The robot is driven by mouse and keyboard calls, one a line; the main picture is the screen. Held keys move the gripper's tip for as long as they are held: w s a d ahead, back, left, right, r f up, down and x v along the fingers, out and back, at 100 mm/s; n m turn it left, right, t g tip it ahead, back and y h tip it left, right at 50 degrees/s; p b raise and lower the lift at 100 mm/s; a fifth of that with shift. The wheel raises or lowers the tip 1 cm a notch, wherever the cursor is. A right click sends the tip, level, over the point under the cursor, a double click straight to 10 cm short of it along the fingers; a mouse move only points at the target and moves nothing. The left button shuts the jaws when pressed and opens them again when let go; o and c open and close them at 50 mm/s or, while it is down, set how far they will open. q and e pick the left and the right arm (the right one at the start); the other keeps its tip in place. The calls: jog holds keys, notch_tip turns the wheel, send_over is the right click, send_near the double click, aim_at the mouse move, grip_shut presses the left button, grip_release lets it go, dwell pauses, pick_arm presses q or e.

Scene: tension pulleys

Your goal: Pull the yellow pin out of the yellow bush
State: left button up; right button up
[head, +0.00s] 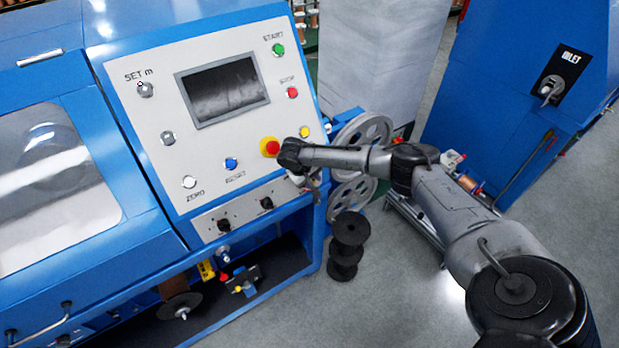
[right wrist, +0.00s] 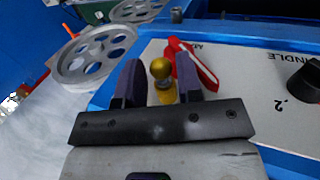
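The yellow pin shows in the right wrist view as a round brass-yellow knob (right wrist: 161,68). It stands between the two fingers of my right gripper (right wrist: 160,78), with a small gap on each side. A yellow part below the knob (right wrist: 166,92) may be the yellow bush; the gripper body hides most of it. The gripper is open. In the head view my right gripper (head: 308,182) is at the lower right corner of the control panel, where the arm hides the pin and bush. My left gripper is not in view.
A red part (right wrist: 198,66) lies close behind the right finger. A black knob (right wrist: 305,80) sits on the panel at right. Grey spoked pulleys (right wrist: 92,58) stand at left. The blue machine's control panel (head: 215,150) rises beside the arm. Black spools (head: 345,262) stand on the floor.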

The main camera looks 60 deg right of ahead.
jog(key=shift+c, duration=0.3)
grip_shut()
jog(key=shift+s+a+p, duration=0.1)
jog(key=shift+s+p, duration=0.15)
jog(key=shift+p, duration=0.25)
jog(key=shift+s+a+p, duration=0.2)
jog(key=shift+s+p, duration=0.2)
jog(key=shift+p, duration=0.3)
jog(key=shift+s+a+p, duration=0.2)
jog(key=shift+s+p, duration=0.2)
jog(key=shift+p, duration=0.25)
jog(key=shift+s+a+p, duration=0.2)
jog(key=shift+s+p, duration=0.25)
jog(key=shift+p, duration=0.25)
jog(key=shift+s, duration=0.1)
dwell(0.6)
